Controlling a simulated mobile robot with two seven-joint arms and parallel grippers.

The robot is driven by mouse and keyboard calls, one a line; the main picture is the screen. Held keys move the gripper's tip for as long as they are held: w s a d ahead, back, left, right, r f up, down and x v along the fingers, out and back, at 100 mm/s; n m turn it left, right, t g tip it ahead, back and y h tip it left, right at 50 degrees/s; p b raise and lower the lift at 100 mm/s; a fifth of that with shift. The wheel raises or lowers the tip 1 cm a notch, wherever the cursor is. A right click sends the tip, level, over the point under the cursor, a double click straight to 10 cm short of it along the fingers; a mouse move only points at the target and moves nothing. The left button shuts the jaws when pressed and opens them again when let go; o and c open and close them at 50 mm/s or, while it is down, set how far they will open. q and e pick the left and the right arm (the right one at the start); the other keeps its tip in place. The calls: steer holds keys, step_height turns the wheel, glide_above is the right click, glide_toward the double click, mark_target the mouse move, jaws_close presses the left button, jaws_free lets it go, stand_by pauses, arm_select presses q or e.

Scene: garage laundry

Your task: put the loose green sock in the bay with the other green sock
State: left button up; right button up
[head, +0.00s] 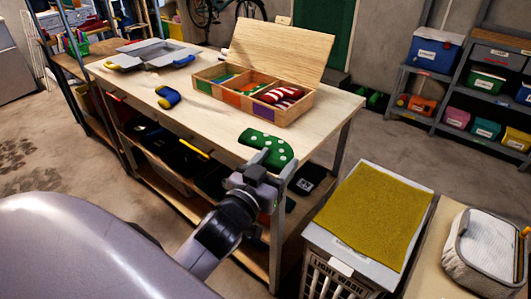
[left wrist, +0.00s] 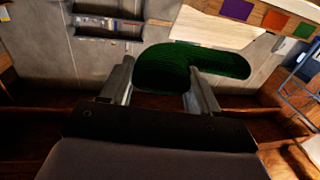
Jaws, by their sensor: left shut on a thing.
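The loose green sock (head: 267,146) has white dots and is held up in front of the workbench's near edge. My left gripper (head: 262,165) is shut on it. In the left wrist view the dark green sock (left wrist: 190,66) sits between the two fingers and sticks out beyond them. A wooden box (head: 286,117) with its lid (head: 283,48) raised stands on the bench behind the sock, apart from it. Its right bay holds a red and white striped sock (head: 281,94). Green and other coloured pieces show in the bays further left, too small to tell apart. My right gripper is not in view.
The workbench (head: 200,117) has bare wood left of the box. A blue and yellow item (head: 167,97) and a grey tray (head: 152,54) lie there. A hamper with a mustard cloth (head: 375,212) stands at right, beside a pale basket (head: 487,248).

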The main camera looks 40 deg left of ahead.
mark_target(269, 136)
arm_select(q)
steer(key=w+a+r, duration=0.1)
steer(key=w+a, duration=0.1)
steer(key=w+a+r+b, duration=0.1)
steer(key=w+a+r, duration=0.3)
steer(key=shift+w+r, duration=0.1)
steer(key=shift+w, duration=0.3)
step_height(269, 136, up, 6)
steer(key=w+a+m+h+b, duration=0.1)
steer(key=w+a+m+h, duration=0.1)
steer(key=h, duration=0.1)
steer(key=shift+w+r, duration=0.15)
